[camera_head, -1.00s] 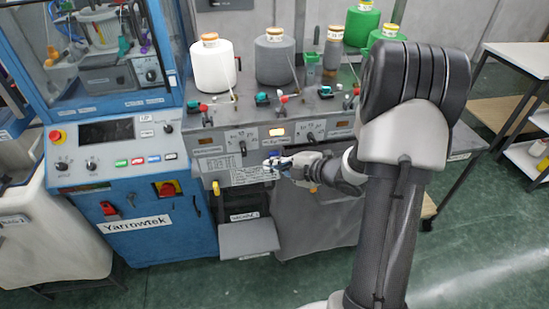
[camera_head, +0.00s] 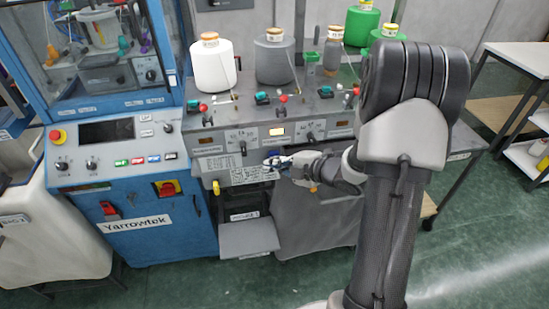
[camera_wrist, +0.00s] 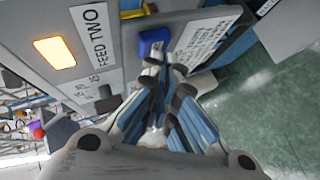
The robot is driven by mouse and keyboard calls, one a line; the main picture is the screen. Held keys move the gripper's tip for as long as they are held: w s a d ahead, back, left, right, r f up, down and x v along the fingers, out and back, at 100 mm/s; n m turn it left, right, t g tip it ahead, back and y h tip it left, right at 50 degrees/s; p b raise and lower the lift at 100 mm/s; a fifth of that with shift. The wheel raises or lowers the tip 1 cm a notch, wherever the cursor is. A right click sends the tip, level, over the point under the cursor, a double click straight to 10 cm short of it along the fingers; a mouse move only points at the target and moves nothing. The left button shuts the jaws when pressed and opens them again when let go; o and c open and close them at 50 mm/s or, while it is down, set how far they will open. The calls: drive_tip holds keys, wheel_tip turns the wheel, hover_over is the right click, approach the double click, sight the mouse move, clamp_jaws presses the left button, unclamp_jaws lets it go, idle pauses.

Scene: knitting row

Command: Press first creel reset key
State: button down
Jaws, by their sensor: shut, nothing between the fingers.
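A blue key (camera_wrist: 154,41) sits on the front of the grey creel panel (camera_wrist: 125,65) in the wrist view, beside the "FEED TWO" label. Its own label cannot be read. My gripper (camera_wrist: 165,64) is shut and empty, with its fingertips just by the blue key. I cannot tell whether they touch it. In the head view my gripper (camera_head: 271,164) is at the front of the grey panel (camera_head: 228,160), below the lit amber lamp (camera_head: 277,131). The blue key is hard to make out there. The lit lamp also shows in the wrist view (camera_wrist: 54,52).
Black rotary switches (camera_head: 310,137) and unlit lamps sit along the panel. A blue machine cabinet (camera_head: 160,225) is at left. A yellow hook-like part (camera_head: 216,187) is below the panel's left end. Floor is clear in front.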

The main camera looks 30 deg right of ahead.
drive_tip(key=shift+w, duration=0.15)
idle(0.3)
drive_tip(key=shift+w+d, duration=0.1)
drive_tip(key=shift+w, duration=0.15)
drive_tip(key=shift+s, duration=0.35)
idle(0.4)
drive_tip(key=s+a+b, duration=0.1)
drive_tip(key=s, duration=0.4)
drive_tip(key=shift+s+a+b, duration=0.3)
drive_tip(key=shift+s+a, duration=0.1)
drive_tip(key=shift+w, duration=0.1)
idle(0.5)
